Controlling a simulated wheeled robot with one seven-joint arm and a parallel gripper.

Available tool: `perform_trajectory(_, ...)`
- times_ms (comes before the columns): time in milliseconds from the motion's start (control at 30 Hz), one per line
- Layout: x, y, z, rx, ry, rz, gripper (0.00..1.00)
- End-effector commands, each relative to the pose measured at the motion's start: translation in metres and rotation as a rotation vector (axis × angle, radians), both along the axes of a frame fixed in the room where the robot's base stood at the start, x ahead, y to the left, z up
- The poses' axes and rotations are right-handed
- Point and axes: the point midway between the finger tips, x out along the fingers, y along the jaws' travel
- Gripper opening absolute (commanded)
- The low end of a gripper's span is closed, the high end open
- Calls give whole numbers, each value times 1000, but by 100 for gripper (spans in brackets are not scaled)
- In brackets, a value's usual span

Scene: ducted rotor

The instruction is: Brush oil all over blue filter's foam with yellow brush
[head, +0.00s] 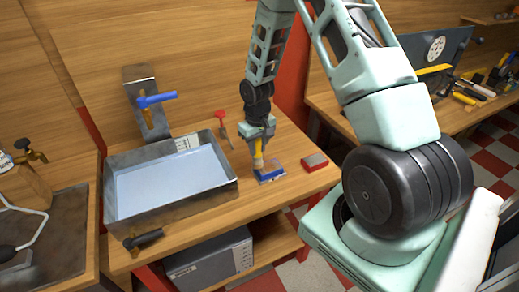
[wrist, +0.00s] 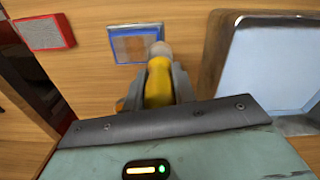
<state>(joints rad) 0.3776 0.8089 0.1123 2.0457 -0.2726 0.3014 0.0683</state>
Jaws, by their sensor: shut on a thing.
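The blue filter (head: 271,175) lies on the wooden bench, right of the metal tray. In the wrist view the blue filter (wrist: 122,46) shows a blue frame around a brownish foam that is darker and paler in patches. My gripper (head: 258,150) is shut on the yellow brush (head: 258,162) and holds it pointing down over the filter. In the wrist view the yellow brush (wrist: 158,84) sits between the fingers, and its pale tip (wrist: 160,48) overlaps the filter's right edge. I cannot tell whether the bristles touch the foam.
A red-framed grey filter (head: 315,162) lies to the right near the bench edge. A metal tray (head: 233,188) with pale liquid stands left. A blue-handled tap (head: 155,99) rises behind it. A red-handled tool (head: 221,118) lies behind the gripper.

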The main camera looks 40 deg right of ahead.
Motion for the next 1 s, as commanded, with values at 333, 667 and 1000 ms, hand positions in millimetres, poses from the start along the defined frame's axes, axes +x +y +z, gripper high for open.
perform_trajectory(333, 7, 6, 35, 0, -1, 5, 0)
perform_trajectory(667, 11, 10, 52, 0, -1, 4, 0)
perform_trajectory(1000, 11, 9, 51, 0, -1, 4, 0)
